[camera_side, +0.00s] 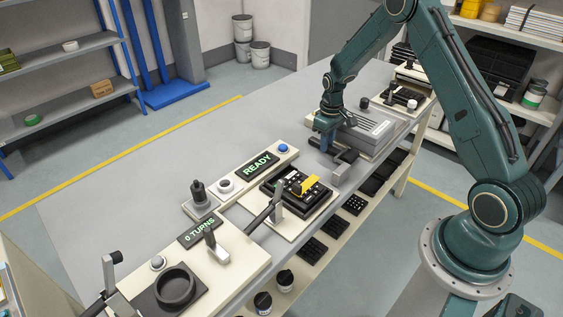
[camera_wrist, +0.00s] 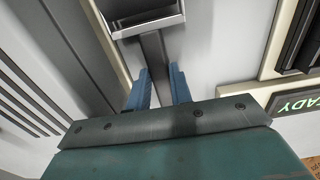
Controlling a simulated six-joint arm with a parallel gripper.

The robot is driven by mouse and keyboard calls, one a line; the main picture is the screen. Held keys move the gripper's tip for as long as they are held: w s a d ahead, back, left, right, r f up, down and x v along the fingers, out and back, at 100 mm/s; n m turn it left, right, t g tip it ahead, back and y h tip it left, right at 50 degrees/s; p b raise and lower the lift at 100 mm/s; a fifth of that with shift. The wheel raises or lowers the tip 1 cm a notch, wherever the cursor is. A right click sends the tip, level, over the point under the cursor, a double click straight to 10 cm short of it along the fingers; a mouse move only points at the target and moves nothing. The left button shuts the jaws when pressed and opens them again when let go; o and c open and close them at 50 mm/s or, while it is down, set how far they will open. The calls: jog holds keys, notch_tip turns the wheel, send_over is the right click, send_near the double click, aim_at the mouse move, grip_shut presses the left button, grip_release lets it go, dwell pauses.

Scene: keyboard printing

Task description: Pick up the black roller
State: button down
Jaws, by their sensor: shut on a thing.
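The black roller (camera_side: 346,156) has a dark cylinder in a grey bracket, with a dark bar-shaped handle. In the wrist view its handle (camera_wrist: 155,55) runs between my two blue fingers and its head shows at the top edge. My gripper (camera_side: 325,144) points down and is shut on this handle; the fingertips also show in the wrist view (camera_wrist: 159,74). The roller is beside the grey ribbed unit, at the table's right edge. I cannot tell whether it touches the surface.
The grey ribbed unit (camera_side: 372,133) stands close behind my gripper. A black keyboard plate (camera_side: 297,190) with a yellow piece lies in front, by a "READY" sign (camera_side: 258,166). A crank station with a "0 TURNS" sign (camera_side: 198,232) is nearer. The table's left side (camera_side: 150,170) is bare.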

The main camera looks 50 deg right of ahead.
notch_tip(320, 180, up, 20)
dwell(0.9)
dwell(0.3)
jog(key=c, duration=2)
grip_release()
grip_shut()
jog(key=shift+a, duration=0.15)
